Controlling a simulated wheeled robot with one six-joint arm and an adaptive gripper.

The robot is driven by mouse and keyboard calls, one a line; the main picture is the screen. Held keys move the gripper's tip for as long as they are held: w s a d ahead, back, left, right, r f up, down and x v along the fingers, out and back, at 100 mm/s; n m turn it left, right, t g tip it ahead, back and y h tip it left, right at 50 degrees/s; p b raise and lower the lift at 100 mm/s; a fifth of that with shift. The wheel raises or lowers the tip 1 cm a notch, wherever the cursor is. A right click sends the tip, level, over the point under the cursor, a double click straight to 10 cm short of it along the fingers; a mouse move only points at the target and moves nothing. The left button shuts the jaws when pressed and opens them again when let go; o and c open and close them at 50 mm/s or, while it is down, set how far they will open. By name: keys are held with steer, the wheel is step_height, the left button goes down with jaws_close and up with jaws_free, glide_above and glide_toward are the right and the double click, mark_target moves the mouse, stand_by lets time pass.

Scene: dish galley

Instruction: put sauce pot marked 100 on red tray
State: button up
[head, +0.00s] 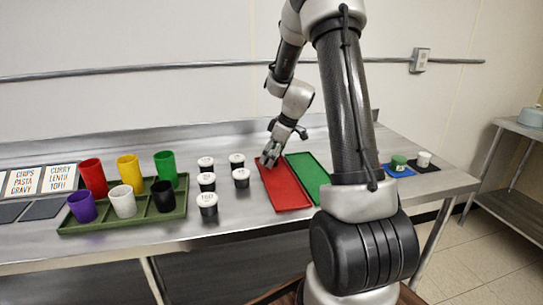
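Several sauce pots with white lids and black bodies stand on the steel counter left of the red tray (289,190). The front pot (208,204) has a number on its lid that could be 100 or 160. The others are a left middle pot (207,182), a right middle pot (241,178), a back left pot (206,164) and a back right pot (237,161); their marks are too small to read. My gripper (276,152) is at the back left end of the red tray, pointing down. Whether its fingers are open or hold something is unclear.
A green tray (308,178) lies right of the red one. A dark green rack (128,217) with coloured cups stands at the left, beside label cards (41,181). Small pots stand on a blue mat (397,171) and a black mat (424,167) at the right.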

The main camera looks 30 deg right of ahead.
steer(key=shift+r, duration=0.1)
steer(key=s+r, duration=0.3)
steer(key=r, duration=0.4)
steer(key=s+r, duration=0.4)
steer(key=r, duration=0.3)
steer(key=s+a+r+m+h, duration=0.1)
steer(key=s+a+r+m, duration=0.1)
steer(key=s, duration=1)
steer(key=s+a+r+m+h, duration=0.1)
steer(key=s+a+m, duration=0.4)
steer(key=s, duration=0.7)
steer(key=shift+r+m+t+h, duration=0.4)
steer(key=shift+m, duration=0.1)
